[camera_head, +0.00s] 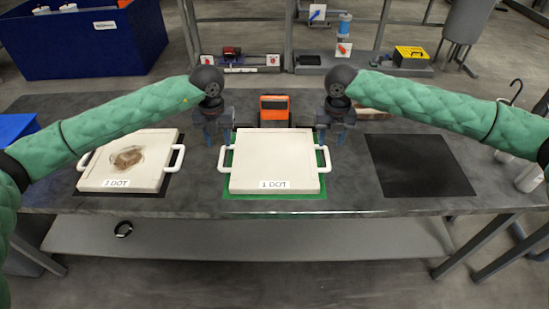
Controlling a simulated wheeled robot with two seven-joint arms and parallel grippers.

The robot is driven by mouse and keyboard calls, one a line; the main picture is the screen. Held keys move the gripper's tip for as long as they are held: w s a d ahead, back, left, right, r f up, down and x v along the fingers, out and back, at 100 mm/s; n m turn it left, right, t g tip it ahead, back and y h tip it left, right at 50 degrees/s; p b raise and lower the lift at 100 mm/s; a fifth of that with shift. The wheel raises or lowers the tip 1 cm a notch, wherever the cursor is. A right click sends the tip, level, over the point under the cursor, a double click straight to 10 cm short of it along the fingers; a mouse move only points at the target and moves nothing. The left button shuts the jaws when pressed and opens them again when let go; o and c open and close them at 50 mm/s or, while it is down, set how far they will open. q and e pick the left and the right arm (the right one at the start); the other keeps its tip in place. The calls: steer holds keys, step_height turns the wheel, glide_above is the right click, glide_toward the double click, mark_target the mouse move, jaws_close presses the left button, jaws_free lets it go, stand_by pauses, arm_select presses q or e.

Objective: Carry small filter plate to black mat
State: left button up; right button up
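A square white plate labelled "1 DOT" (273,155) lies flat on a green mat (275,196) at the middle of the table, with a white handle on each side. A second white plate labelled with a DOT number (112,171) lies at the left on a dark mat and bears a brown stain. A black mat (420,165) at the right is bare. My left gripper (217,138) is open and empty, above and behind the middle plate's left handle. My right gripper (333,138) is open and empty, above and behind its right handle.
An orange device (274,108) stands behind the middle plate. A wooden piece (372,112) lies behind my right arm. White cylinders (527,177) stand at the right edge. The tabletop (345,190) between the green and black mats is clear.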

mark_target(221, 156)
arm_select(q)
steer(key=shift+f, duration=3.35)
arm_select(e)
steer(key=shift+f, duration=3.35)
arm_select(q)
jaws_close()
arm_select(e)
jaws_close()
arm_select(q)
steer(key=shift+r, duration=0.1)
arm_select(e)
steer(key=shift+r, duration=0.1)
